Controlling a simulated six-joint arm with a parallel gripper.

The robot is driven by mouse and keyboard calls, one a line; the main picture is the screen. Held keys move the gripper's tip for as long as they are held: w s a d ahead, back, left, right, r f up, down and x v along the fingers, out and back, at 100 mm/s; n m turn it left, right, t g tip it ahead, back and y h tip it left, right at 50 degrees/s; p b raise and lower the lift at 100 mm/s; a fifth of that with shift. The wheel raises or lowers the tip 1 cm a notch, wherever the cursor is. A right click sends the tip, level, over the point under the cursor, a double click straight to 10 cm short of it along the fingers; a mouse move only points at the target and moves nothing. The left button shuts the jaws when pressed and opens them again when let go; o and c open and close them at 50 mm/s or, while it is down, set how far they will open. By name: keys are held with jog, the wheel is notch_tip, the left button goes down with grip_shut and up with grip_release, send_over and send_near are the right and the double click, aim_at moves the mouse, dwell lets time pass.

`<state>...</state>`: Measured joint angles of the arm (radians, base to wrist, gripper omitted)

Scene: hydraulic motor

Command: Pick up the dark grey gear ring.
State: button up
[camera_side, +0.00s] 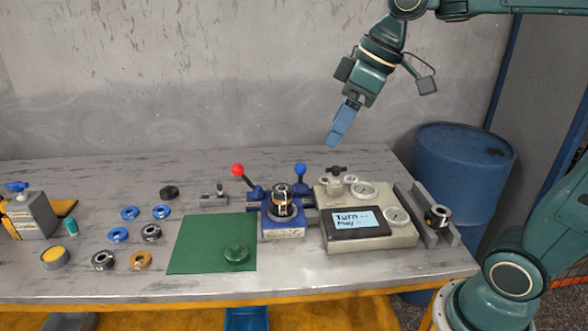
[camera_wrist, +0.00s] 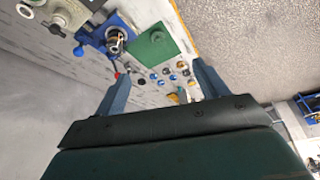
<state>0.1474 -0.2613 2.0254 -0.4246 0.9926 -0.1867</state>
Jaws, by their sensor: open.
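My gripper (camera_side: 333,142) is high above the back of the table, in the air and far from the small parts. Its two blue fingers stand apart with nothing between them in the wrist view (camera_wrist: 161,70). A small dark, nearly black round part (camera_side: 169,192) lies flat at the back left of the table. Two rings with dark and metallic parts, one upper (camera_side: 151,233) and one lower (camera_side: 104,261), lie nearer the front. I cannot tell for certain which of these is the dark grey gear ring. They are very small in the wrist view.
Several blue rings (camera_side: 130,213) and an orange ring (camera_side: 140,260) lie close by. A green mat (camera_side: 196,252) separates them from the blue fixture (camera_side: 284,228) with red and blue lever knobs. A panel box (camera_side: 372,226) stands to the right.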

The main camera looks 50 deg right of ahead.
jog(key=w+d+n+g+y, duration=0.1)
jog(key=w+d+n, duration=0.15)
jog(key=w, duration=0.65)
jog(key=n+g+y, duration=0.1)
jog(key=n+g, duration=0.1)
jog(key=n, duration=0.4)
send_over(282, 191)
jog(key=s+d, duration=0.1)
jog(key=s, duration=0.1)
notch_tip(282, 191, down, 7)
jog(key=w+d+f+n, duration=0.2)
jog(key=d+f+n, duration=0.1)
jog(key=d+f, duration=0.3)
jog(key=shift+w+f+g, duration=0.25)
jog(key=shift+f+g, duration=0.15)
jog(key=shift+f, duration=0.2)
jog(key=shift+f+n+y, duration=0.1)
jog(key=shift+n+y, duration=0.15)
jog(key=shift+y, duration=0.05)
jog(key=shift+x, duration=4.15)
jog(key=shift+f, duration=0.15)
